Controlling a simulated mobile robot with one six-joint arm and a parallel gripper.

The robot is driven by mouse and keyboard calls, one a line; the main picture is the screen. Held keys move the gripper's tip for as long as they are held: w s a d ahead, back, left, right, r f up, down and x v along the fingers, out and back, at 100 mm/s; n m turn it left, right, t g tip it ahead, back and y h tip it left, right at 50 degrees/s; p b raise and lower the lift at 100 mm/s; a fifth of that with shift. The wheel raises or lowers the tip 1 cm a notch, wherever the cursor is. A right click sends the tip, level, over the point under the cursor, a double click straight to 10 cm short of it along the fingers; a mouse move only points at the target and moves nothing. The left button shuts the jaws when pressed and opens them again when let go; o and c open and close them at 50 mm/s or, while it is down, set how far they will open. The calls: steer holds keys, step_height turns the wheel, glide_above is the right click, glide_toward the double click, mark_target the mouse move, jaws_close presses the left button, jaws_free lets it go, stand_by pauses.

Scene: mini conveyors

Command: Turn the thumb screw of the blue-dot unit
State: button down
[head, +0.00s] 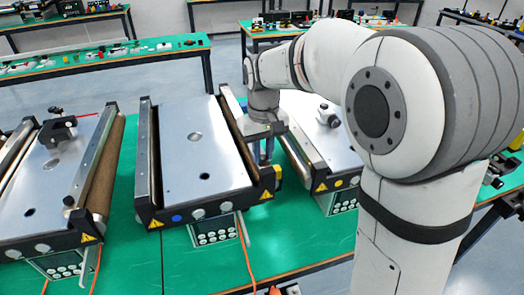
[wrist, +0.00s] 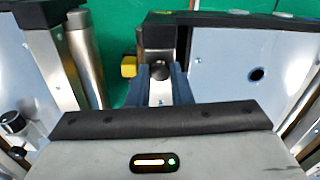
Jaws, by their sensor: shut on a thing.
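The blue-dot unit is the middle conveyor (head: 180,150), a metal plate in a black frame with a blue dot (head: 177,218) on its front end. My gripper (head: 265,156) reaches down at its right side, near the front right corner. In the wrist view my gripper (wrist: 160,84) has its two blue-grey fingers on either side of a dark round knob, the thumb screw (wrist: 160,70). The fingers are shut on it. The unit's plate (wrist: 225,70) shows at right in that view. The screw is hidden in the head view.
A yellow piece (head: 278,175) sits at the unit's front right corner, close beside the fingers. The yellow-dot conveyor (head: 325,150) stands close on the right, another conveyor (head: 60,175) on the left. An orange cable (head: 245,250) hangs in front. Green table (head: 180,262) shows in front.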

mark_target(263, 157)
steer(key=m, duration=0.4)
steer(key=shift+m, duration=0.3)
steer(key=m, duration=1)
steer(key=shift+m, duration=2.7)
steer(key=c, duration=1.3)
jaws_free()
step_height(263, 157, up, 8)
steer(key=shift+f+b, duration=0.1)
steer(key=shift+b, duration=0.2)
